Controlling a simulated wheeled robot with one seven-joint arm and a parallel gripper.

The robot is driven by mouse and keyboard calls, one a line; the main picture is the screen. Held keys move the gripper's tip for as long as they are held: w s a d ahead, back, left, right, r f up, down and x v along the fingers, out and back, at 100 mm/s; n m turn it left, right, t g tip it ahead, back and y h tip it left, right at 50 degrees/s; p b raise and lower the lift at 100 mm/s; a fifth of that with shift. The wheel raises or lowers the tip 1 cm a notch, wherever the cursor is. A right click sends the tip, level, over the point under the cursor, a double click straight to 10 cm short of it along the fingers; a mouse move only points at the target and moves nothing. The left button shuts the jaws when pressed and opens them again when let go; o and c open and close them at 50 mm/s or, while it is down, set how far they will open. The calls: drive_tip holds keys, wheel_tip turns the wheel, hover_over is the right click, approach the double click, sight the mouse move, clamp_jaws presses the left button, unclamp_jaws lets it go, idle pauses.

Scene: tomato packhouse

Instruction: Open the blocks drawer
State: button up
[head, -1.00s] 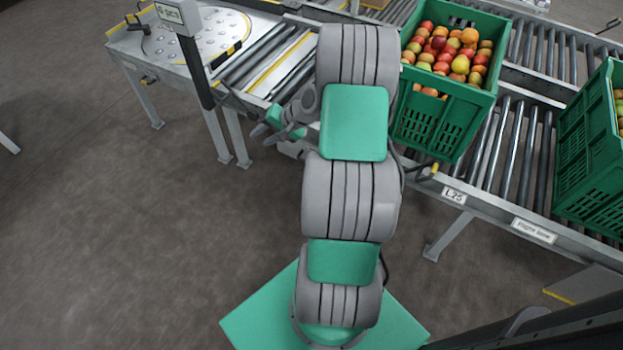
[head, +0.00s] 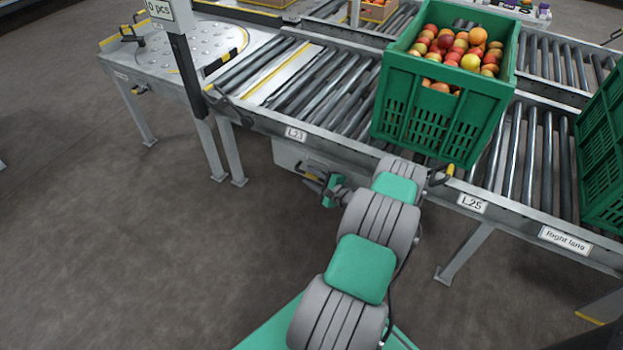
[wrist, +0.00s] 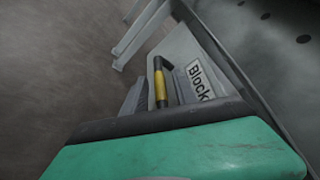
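The blocks drawer is in a grey cabinet (head: 291,155) under the conveyor, partly hidden by my arm in the head view. In the wrist view its grey front carries a label starting "Block" (wrist: 199,81) and a black handle with a yellow middle (wrist: 159,84). My gripper (head: 313,178) is at the drawer front, close to the handle. In the wrist view its grey fingers (wrist: 153,95) look apart, one on each side of the handle. Its green body hides the lower part of that view. Contact with the handle cannot be told.
A green crate of tomatoes (head: 395,108) stands on the roller conveyor (head: 325,90) above. Another green crate (head: 602,160) is at the right. A scale post (head: 188,75) and table legs (head: 232,152) stand left of the cabinet. The floor at left is clear.

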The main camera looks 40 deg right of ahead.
drive_tip(key=shift+w, duration=0.1)
clamp_jaws()
idle(0.3)
idle(1.1)
